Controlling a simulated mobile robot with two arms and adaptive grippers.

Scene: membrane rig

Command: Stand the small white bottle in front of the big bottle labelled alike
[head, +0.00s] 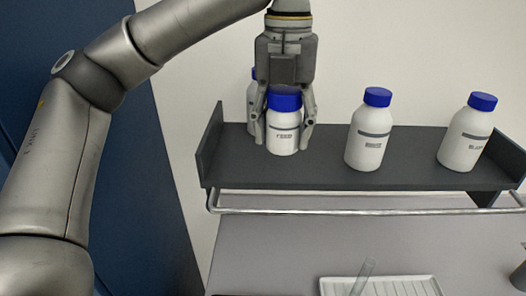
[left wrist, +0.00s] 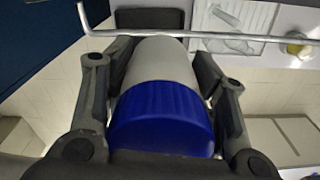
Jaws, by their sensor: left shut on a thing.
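The small white bottle (head: 284,140) has a blue cap and a label that seems to read FEED. My left gripper (head: 283,146) points down and is shut on it, one finger on each side. The bottle is upright over the left part of the dark shelf (head: 330,177); I cannot tell whether its base touches. A big white bottle (head: 252,118) stands behind it, mostly hidden by the gripper, its label covered. In the left wrist view the held bottle's blue cap (left wrist: 162,118) fills the space between the fingers. My right gripper is out of view.
A big bottle (head: 369,135) stands mid-shelf, its label too small to read. Another (head: 467,135) at the right seems labelled BLANK. A metal rail (head: 370,211) runs along the shelf front. A white tray (head: 405,287) with a clear tube (head: 363,276) lies on the bench below.

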